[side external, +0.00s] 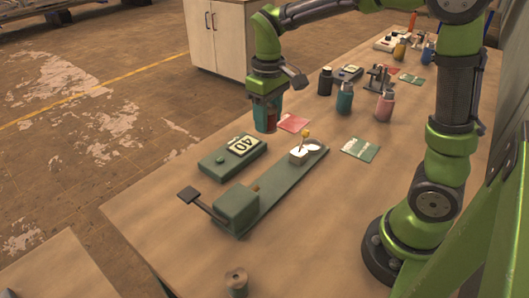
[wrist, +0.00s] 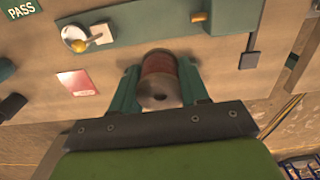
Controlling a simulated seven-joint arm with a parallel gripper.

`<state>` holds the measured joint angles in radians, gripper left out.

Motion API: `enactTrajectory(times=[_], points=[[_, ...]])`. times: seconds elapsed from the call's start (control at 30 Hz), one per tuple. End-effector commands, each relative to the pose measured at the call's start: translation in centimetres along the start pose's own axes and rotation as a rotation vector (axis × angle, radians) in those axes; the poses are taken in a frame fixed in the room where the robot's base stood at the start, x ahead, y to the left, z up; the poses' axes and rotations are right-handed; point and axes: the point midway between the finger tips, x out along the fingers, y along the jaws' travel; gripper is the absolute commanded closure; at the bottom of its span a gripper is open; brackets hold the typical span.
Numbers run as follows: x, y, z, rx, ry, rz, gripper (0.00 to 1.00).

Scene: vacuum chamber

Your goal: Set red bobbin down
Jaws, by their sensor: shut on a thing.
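The red bobbin (wrist: 161,68) has a reddish winding and a pale grey end with a dark centre hole. My gripper (wrist: 160,86) is shut on it, with a teal finger on either side. In the side view my gripper (side external: 266,119) points down over the table, just left of a red card. Only a little of the bobbin's red shows there between the fingers. Whether the bobbin touches the table or hangs just above it, I cannot tell.
A green box reading 40 (side external: 233,156) and a long green lever fixture (side external: 285,180) stand nearby. The red card (side external: 294,123) and green PASS card (side external: 360,149) lie flat. A brown spool (side external: 236,282) stands in front.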

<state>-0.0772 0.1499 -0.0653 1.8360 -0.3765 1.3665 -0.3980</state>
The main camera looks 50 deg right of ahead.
Motion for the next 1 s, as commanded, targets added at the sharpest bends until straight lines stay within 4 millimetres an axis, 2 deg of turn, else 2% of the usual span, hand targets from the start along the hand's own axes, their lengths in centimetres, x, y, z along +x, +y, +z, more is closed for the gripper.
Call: enactTrajectory(times=[0.07, 0.13, 0.27, 0.4, 0.5, 0.6, 0.8, 1.0], points=[[0.0, -0.1, 0.0, -0.002, 0.0, -0.001, 0.85], [0.2, -1.3, 0.1, -0.034, -0.001, -0.001, 0.85], [1.8, -5.9, 1.7, -0.145, -0.004, -0.001, 0.85], [5.2, -11.8, 5.0, -0.134, -0.006, 0.001, 0.85], [7.4, -14.6, 7.4, -0.049, -0.004, 0.002, 0.85], [9.3, -16.6, 9.7, 0.062, -0.004, 0.003, 0.85], [12.1, -18.5, 12.9, 0.337, -0.002, 0.002, 0.85], [13.2, -18.5, 13.2, 0.595, 0.0, 0.0, 0.85]])
